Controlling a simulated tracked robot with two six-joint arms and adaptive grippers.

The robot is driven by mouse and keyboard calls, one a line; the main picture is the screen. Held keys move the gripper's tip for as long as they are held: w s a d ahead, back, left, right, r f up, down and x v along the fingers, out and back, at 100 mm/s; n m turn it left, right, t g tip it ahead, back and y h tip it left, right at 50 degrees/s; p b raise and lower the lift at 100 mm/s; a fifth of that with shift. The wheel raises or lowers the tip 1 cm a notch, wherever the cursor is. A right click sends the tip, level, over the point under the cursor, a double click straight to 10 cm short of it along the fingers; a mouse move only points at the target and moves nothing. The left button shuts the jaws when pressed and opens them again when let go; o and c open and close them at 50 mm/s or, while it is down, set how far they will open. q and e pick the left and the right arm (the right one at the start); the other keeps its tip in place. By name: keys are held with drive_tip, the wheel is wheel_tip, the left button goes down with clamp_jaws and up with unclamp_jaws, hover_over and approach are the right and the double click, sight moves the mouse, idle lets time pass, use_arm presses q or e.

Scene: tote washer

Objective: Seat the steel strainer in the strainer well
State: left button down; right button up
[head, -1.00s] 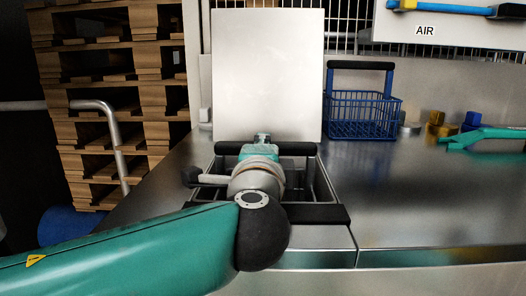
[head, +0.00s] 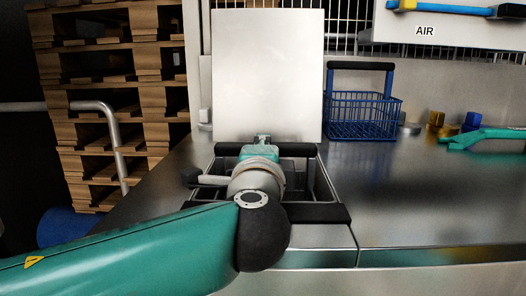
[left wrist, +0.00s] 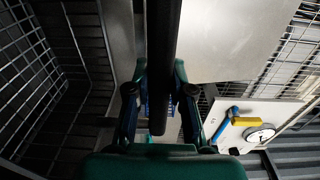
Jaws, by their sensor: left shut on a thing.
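The steel strainer is a wire basket (head: 321,181) with a black bar handle (head: 293,149), inside the rectangular opening of the strainer well in the steel bench. My left gripper (head: 263,138) is at the middle of that handle. In the left wrist view the black handle (left wrist: 165,60) runs between the two fingers of my left gripper (left wrist: 160,102), which is shut on it. Wire mesh (left wrist: 30,75) shows at the left there. My arm and wrist hide much of the basket and well, so I cannot tell how deep the strainer sits. My right gripper is not in view.
A steel panel (head: 267,70) stands upright behind the well. A blue wire basket (head: 362,116) with a black handle stands back right. A teal tool (head: 484,137) and small yellow and blue blocks (head: 474,119) lie farther right. The bench's right front is clear.

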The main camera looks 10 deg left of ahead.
use_arm(q)
drive_tip(key=shift+r, duration=0.25)
drive_tip(key=shift+c, duration=1.6)
unclamp_jaws()
drive_tip(key=shift+s, duration=0.15)
drive_tip(key=shift+s+d, duration=0.1)
drive_tip(key=shift+s, duration=0.25)
drive_tip(key=shift+w, duration=0.1)
drive_tip(key=shift+w+b, duration=0.3)
drive_tip(key=shift+w, duration=0.1)
